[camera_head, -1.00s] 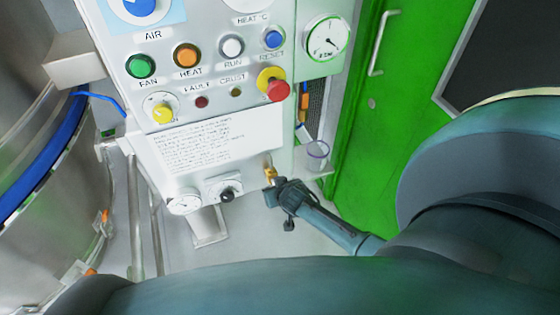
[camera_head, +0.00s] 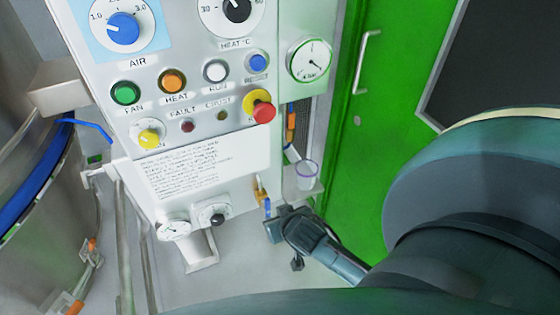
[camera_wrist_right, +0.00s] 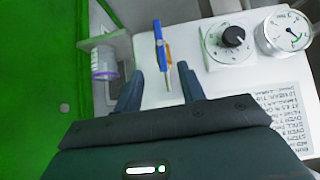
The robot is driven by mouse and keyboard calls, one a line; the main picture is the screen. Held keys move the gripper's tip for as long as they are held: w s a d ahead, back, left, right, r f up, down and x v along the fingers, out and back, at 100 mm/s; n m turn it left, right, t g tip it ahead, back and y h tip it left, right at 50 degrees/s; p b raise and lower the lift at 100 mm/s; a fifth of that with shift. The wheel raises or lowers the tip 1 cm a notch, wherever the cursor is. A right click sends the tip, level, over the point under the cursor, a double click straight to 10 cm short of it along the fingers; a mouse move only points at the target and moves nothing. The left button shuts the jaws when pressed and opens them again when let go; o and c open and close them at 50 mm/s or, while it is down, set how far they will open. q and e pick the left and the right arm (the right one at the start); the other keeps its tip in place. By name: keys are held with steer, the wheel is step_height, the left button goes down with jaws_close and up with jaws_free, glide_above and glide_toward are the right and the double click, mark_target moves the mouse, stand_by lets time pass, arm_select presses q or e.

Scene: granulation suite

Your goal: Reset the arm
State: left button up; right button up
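My right gripper (camera_head: 272,222) is below the lower right edge of the white control panel (camera_head: 205,165). In the right wrist view its two fingers (camera_wrist_right: 159,76) stand apart, with white panel surface between them. A slim blue and yellow item (camera_wrist_right: 162,45) is upright just beyond the fingertips, roughly in line with the gap. It also shows above the gripper in the head view (camera_head: 262,192). I cannot tell whether the fingers touch it, but they are not closed on it. My left gripper is out of view.
The panel carries a red and yellow stop button (camera_head: 262,106), a blue reset button (camera_head: 257,62) and a small black knob (camera_head: 216,218). A clear cup (camera_head: 306,175) sits on a small shelf beside it. A steel vessel (camera_head: 60,210) stands left, a green door (camera_head: 352,150) right.

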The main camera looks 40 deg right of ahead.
stand_by(0.5)
steer(key=s+a+f+n+t+y, duration=0.1)
steer(key=s+a+n+y, duration=0.4)
steer(key=s+a, duration=0.4)
steer(key=a, duration=0.3)
steer(key=shift+s+f, duration=0.2)
